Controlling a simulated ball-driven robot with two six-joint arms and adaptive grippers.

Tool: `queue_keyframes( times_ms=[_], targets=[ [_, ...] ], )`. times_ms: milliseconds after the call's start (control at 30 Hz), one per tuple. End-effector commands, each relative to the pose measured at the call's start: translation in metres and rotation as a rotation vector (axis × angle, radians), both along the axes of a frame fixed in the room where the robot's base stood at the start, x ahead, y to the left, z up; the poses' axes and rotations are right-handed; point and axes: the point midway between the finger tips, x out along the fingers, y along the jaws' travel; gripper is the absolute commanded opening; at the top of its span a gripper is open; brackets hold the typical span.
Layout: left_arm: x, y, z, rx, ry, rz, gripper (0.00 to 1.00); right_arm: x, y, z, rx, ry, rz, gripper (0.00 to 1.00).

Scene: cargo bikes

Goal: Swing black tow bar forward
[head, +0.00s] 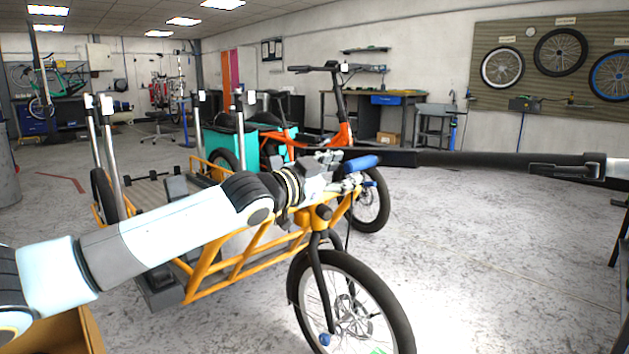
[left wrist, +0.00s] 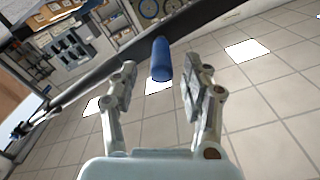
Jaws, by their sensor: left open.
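The black tow bar (head: 480,160) reaches in from the right edge of the head view, roughly level, above the floor. Its blue grip (head: 362,163) is at the left end. My left gripper (head: 345,172) is at this end, above the front of the orange-yellow cargo bike. In the left wrist view the blue grip (left wrist: 161,60) lies between and just beyond the two open fingertips (left wrist: 160,82), with the dark bar (left wrist: 98,77) running diagonally behind. I cannot tell whether a finger touches the grip. My right gripper is not in view.
The yellow cargo bike (head: 250,258) stands under my left arm, its front wheel (head: 400,335) below the gripper. Upright posts (head: 110,150) rise from its bed. An orange bike (head: 342,132) with a teal box stands behind. Open floor (head: 500,260) lies to the right.

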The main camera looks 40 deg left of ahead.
Motion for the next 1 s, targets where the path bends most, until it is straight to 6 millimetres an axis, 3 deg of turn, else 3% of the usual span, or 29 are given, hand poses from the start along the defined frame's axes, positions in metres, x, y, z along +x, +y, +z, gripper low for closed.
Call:
queue_keyframes(
  times_ms=[700,1000],
  targets=[
    [-0.068,0.005,-0.003,0.007,0.009,-0.002,0.48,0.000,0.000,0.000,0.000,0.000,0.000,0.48],
    [-0.081,0.005,-0.001,-0.001,0.003,-0.003,0.48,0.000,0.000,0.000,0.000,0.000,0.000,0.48]
  ],
)
